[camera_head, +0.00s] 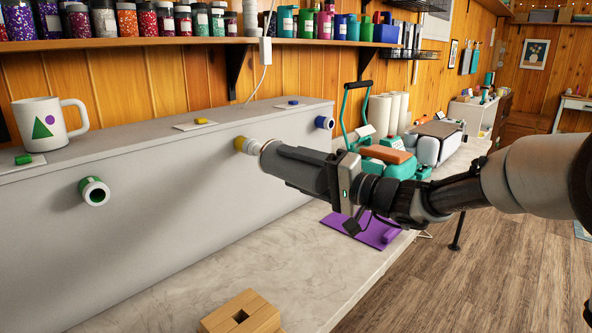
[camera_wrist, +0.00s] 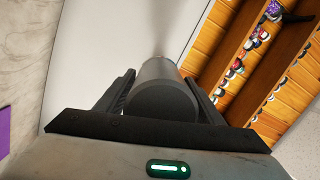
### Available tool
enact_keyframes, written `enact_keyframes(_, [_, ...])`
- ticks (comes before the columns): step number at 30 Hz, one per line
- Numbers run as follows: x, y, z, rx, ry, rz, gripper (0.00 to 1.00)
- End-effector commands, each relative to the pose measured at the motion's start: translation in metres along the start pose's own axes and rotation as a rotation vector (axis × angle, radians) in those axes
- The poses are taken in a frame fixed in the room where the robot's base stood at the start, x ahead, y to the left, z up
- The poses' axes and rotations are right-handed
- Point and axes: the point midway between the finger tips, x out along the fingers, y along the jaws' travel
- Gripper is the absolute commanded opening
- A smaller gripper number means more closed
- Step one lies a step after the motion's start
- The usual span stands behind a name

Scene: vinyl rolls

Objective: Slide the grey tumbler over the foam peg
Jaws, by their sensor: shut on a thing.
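My gripper (camera_head: 322,172) is shut on the grey tumbler (camera_head: 290,165), a dark cylinder held roughly level and pointing left toward the upright grey panel (camera_head: 190,220). In the wrist view the tumbler (camera_wrist: 165,97) sits between the two fingers, its near end facing me. A short yellow piece with a pale section, seemingly the foam peg (camera_head: 244,145), sticks out from the panel at the tumbler's far end. The two look in line and very close. I cannot tell whether they touch or overlap. The wrist view hides the peg behind the tumbler.
A green roll (camera_head: 94,191) and a blue roll (camera_head: 324,123) stick out of the panel on either side. A mug (camera_head: 40,124) stands on the panel's top. A wooden block (camera_head: 242,316) and a purple mat (camera_head: 362,230) lie on the pale countertop.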

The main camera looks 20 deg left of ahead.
Motion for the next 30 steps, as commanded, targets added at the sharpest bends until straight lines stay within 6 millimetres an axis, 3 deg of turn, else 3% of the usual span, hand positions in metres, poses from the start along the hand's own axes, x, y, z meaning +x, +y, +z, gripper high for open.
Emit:
enact_keyframes(21, [0.015, -0.001, -0.002, -0.001, -0.001, -0.002, 0.32])
enact_keyframes(22, [0.015, -0.001, -0.002, -0.001, -0.001, -0.002, 0.67])
enact_keyframes(24, [0.014, -0.001, -0.002, -0.001, -0.001, -0.001, 0.78])
enact_keyframes(25, [0.014, -0.001, -0.002, -0.001, -0.001, -0.001, 0.83])
enact_keyframes(30, [0.014, 0.000, -0.002, 0.000, 0.000, -0.001, 0.83])
